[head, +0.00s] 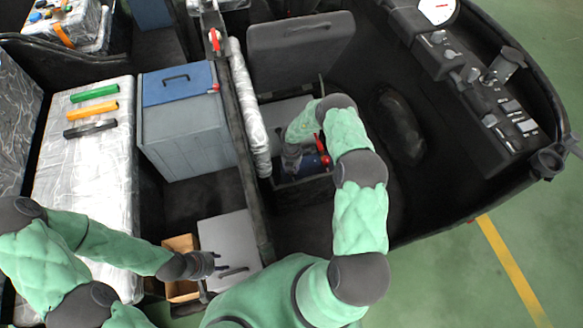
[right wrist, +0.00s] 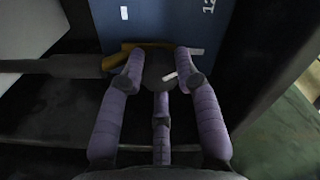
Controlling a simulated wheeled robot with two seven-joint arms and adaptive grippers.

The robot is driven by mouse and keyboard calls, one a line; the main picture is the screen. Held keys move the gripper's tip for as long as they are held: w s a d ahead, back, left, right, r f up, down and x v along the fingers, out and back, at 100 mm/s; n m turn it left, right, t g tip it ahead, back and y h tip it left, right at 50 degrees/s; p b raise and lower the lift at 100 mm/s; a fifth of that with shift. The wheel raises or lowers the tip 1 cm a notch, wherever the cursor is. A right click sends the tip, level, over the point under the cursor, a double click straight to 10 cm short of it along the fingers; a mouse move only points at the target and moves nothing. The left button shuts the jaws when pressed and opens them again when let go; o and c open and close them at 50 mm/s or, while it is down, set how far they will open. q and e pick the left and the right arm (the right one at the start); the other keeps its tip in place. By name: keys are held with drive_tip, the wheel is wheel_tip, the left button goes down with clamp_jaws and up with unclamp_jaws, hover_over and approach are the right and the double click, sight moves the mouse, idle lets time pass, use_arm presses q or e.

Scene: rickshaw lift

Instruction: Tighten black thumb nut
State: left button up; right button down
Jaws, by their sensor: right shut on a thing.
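A dark round knob, which looks like the black thumb nut (right wrist: 158,84), sits between the purple fingertips of my right gripper (right wrist: 160,72) in the right wrist view. The gripper is shut on it. A brass-coloured clamp (right wrist: 122,58) lies just behind it, against a blue battery (right wrist: 150,24) with white markings. In the head view my right gripper (head: 291,160) reaches down at the left side of the battery (head: 312,165); the nut is hidden there. My left gripper (head: 215,266) hangs low at left, above a grey lid; its finger opening is unclear.
The battery stands in a dark tray (head: 302,184) with a red terminal cover. A silver-wrapped bar (head: 250,110) and a partition run along its left. A grey cabinet (head: 187,130) stands further left. A cardboard box (head: 181,290) is beside my left gripper. A control panel (head: 485,95) is at right.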

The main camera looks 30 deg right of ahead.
drive_tip(key=m, duration=0.6)
drive_tip(key=shift+m, duration=0.3)
idle(0.5)
drive_tip(key=c, duration=0.9)
unclamp_jaws()
wheel_tip(320, 180, up, 12)
drive_tip(key=shift+s+f, duration=0.1)
